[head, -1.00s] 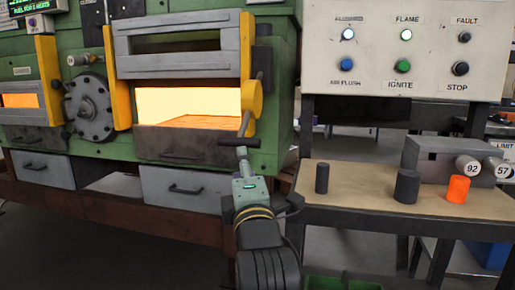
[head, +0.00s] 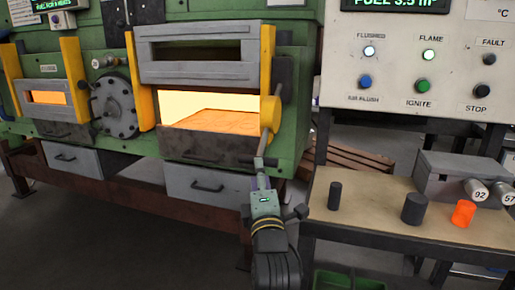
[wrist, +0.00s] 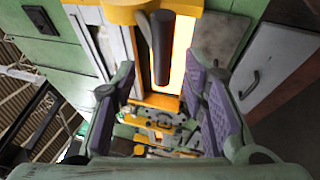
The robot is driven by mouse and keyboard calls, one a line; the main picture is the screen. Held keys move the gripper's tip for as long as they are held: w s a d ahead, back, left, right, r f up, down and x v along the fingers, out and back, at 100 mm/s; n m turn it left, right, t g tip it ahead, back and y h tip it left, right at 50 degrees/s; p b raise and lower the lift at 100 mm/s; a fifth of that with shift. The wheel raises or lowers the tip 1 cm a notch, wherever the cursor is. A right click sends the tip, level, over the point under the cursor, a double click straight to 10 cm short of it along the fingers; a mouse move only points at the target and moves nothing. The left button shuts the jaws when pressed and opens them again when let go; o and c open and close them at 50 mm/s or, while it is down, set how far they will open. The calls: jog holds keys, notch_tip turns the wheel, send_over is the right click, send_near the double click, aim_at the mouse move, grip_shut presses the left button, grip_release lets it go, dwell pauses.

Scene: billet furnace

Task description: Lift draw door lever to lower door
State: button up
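The draw door (head: 203,73) is a grey framed panel between yellow posts, raised above a glowing opening (head: 210,108). Its lever (head: 264,145) hangs down from a yellow hub (head: 270,114) on the right post and ends in a dark crosswise handle (head: 265,161). My gripper (head: 262,178) is just below and in front of the handle. In the wrist view, the dark handle (wrist: 162,48) points toward the camera, ahead of my gripper (wrist: 160,82). The purple-padded fingers are wide apart with nothing gripped. Whether the handle tip lies between them is hard to tell.
A workbench (head: 375,208) with dark cylinders and a glowing orange billet (head: 463,213) stands to the right. A control panel (head: 420,65) rises behind it. A smaller charge door (head: 48,90) and a round flanged plate (head: 115,107) are left. Drawers (head: 205,184) sit below the furnace.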

jog(key=p+x, duration=0.1)
jog(key=x, duration=0.5)
jog(key=shift+f, duration=0.2)
jog(key=shift+c, duration=0.2)
jog(key=c, duration=0.5)
jog(key=shift+f, duration=0.1)
grip_shut()
